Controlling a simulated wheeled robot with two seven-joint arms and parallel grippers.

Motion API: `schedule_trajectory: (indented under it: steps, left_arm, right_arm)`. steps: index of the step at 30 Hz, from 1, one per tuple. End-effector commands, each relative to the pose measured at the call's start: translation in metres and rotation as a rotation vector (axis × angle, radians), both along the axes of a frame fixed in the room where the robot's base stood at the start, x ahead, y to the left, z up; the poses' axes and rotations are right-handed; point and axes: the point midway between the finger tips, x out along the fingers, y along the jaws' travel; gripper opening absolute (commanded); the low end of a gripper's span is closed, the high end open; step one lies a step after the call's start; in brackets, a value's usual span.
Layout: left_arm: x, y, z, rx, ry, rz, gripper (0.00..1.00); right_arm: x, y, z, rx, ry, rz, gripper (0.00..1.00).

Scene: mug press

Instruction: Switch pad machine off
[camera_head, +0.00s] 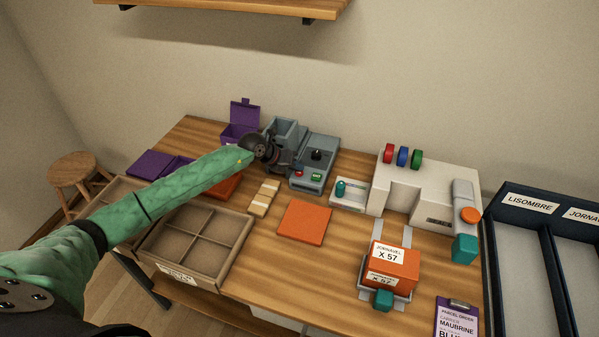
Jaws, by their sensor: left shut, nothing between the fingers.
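A grey-blue machine (322,150), which looks like the pad machine, stands at the back middle of the table. It has a black knob on top, and a red button (298,173) and a green button (316,177) at its front. My left gripper (290,169) is shut and empty, pointing at the machine's left front side close to the red button. I cannot tell whether the fingertips touch it. The gripper and wrist hide part of the machine's left side. My right gripper is not in view.
A white machine (430,185) with coloured knobs stands right, with an orange box (392,266) before it. An orange pad (304,222), tan blocks (263,197) and a divided tray (235,237) lie nearer. An open purple box (240,133) stands behind my wrist.

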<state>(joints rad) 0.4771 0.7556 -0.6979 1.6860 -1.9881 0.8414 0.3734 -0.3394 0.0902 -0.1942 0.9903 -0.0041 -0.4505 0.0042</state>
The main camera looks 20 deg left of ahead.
Motion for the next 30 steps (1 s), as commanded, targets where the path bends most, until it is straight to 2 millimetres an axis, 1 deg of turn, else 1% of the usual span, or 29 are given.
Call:
schedule_trajectory:
  steps: [1, 3, 14, 24, 30]
  left_arm:
    - [-0.008, -0.002, -0.017, 0.003, 0.025, -0.002, 0.00]
    - [-0.008, -0.002, -0.018, 0.003, 0.027, -0.002, 0.00]
    - [-0.008, -0.002, -0.018, 0.002, 0.029, -0.001, 0.00]
    - [-0.010, -0.002, -0.006, 0.002, 0.029, -0.001, 0.00]
    - [-0.009, -0.002, -0.005, 0.002, 0.026, -0.002, 0.00]
  right_arm:
    - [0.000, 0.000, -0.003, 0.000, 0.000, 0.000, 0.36]
    - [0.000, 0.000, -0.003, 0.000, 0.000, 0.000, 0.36]
    - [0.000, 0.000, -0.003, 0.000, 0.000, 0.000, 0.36]
    - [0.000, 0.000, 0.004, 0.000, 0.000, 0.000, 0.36]
    - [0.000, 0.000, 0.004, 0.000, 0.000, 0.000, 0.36]
